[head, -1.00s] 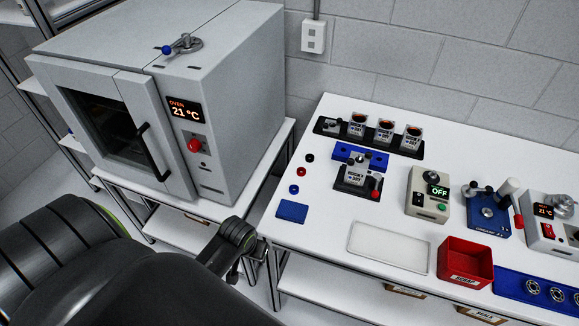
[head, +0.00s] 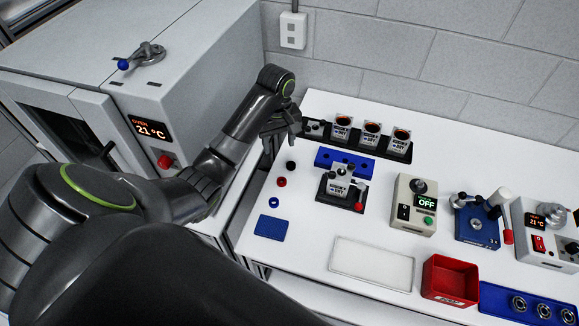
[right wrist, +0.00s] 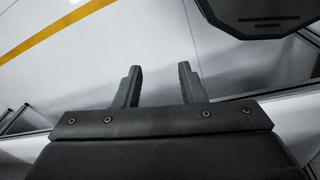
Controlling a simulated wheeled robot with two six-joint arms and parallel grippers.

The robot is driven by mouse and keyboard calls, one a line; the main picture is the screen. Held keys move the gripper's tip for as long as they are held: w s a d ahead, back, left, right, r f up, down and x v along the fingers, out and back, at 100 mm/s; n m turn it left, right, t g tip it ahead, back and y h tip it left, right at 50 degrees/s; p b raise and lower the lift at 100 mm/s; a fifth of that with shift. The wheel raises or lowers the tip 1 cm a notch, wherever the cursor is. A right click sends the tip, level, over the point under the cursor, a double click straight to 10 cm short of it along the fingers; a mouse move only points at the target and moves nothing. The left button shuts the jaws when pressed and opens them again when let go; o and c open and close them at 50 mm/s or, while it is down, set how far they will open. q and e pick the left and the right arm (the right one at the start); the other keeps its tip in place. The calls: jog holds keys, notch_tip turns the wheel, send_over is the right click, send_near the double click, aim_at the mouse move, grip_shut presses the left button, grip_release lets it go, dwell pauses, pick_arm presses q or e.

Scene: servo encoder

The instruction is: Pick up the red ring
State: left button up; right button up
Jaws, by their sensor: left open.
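The small red ring (head: 281,182) lies on the white table near its left edge, between a black ring (head: 290,165) and a blue ring (head: 273,202). My left gripper (head: 281,145) is open and empty, pointing down near the table's back left edge. In the picture it is just above the black ring and apart from the red ring. Its height over the table is hard to tell. My right gripper (right wrist: 159,75) shows only in the right wrist view. Its two fingers are apart with nothing between them, over the floor.
A blue pad (head: 270,227) lies in front of the rings. Right of them stand a black fixture (head: 343,187), a blue block (head: 325,157) and a black rack (head: 397,151) with several labelled units. An oven (head: 190,85) stands at the left. A red bin (head: 450,279) is at the front.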

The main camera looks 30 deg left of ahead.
pick_arm(q)
jog(key=b, duration=0.8)
send_over(282, 183)
notch_tip(282, 183, down, 7)
jog(key=f+b, duration=0.4)
jog(key=shift+s+a+f, duration=0.1)
jog(key=shift+a+f, duration=0.05)
jog(key=shift+a, duration=0.05)
jog(key=f+p, duration=0.1)
jog(key=f, duration=0.3)
jog(key=shift+d, duration=0.2)
jog(key=shift+f, duration=0.6)
jog(key=c, duration=1)
pick_arm(e)
notch_tip(282, 183, down, 11)
jog(key=s, duration=0.1)
jog(key=shift+s, duration=0.3)
